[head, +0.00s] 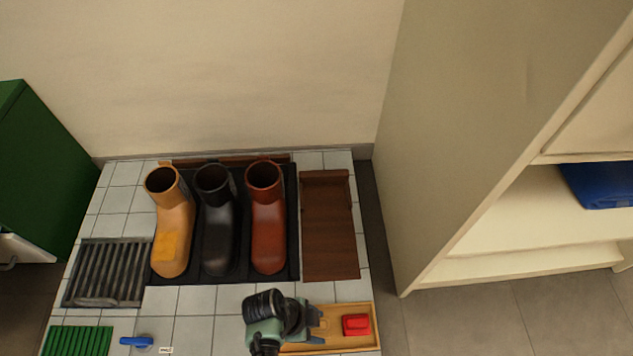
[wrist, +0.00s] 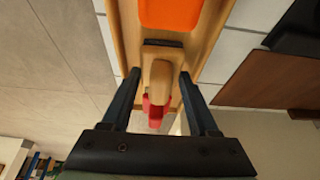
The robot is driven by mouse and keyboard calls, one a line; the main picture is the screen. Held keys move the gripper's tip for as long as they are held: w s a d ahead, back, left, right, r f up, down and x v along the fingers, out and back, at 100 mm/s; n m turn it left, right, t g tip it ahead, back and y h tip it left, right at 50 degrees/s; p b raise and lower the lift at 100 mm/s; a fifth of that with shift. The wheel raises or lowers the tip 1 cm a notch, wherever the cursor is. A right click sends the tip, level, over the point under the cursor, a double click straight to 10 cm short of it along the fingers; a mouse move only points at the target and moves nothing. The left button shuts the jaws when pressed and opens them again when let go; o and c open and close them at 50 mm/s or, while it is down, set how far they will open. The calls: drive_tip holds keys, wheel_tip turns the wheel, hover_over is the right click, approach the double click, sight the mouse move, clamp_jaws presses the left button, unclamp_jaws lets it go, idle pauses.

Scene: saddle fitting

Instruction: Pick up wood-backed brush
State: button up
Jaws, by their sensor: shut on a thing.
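The wood-backed brush (wrist: 160,78) shows in the wrist view as a pale wooden piece with a dark strip at its far end. It is between the two fingers of my gripper (wrist: 159,76), which is shut on it over the wooden tray (wrist: 126,20). In the head view my gripper (head: 318,319) is above the tray (head: 368,347), left of a red item (head: 356,324). The brush is hidden by my gripper and arm there. I cannot tell whether the brush is clear of the tray.
An orange item (wrist: 170,12) lies beyond the brush in the tray. Boots (head: 216,230) stand on a black mat behind, beside a brown board (head: 330,240). A grating (head: 105,273), a green mat (head: 77,341) and a blue item (head: 137,341) are left. A tall shelf (head: 480,150) stands right.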

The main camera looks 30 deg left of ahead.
drive_tip(key=shift+r, duration=0.15)
wheel_tip(320, 180, up, 10)
drive_tip(key=p, duration=0.7)
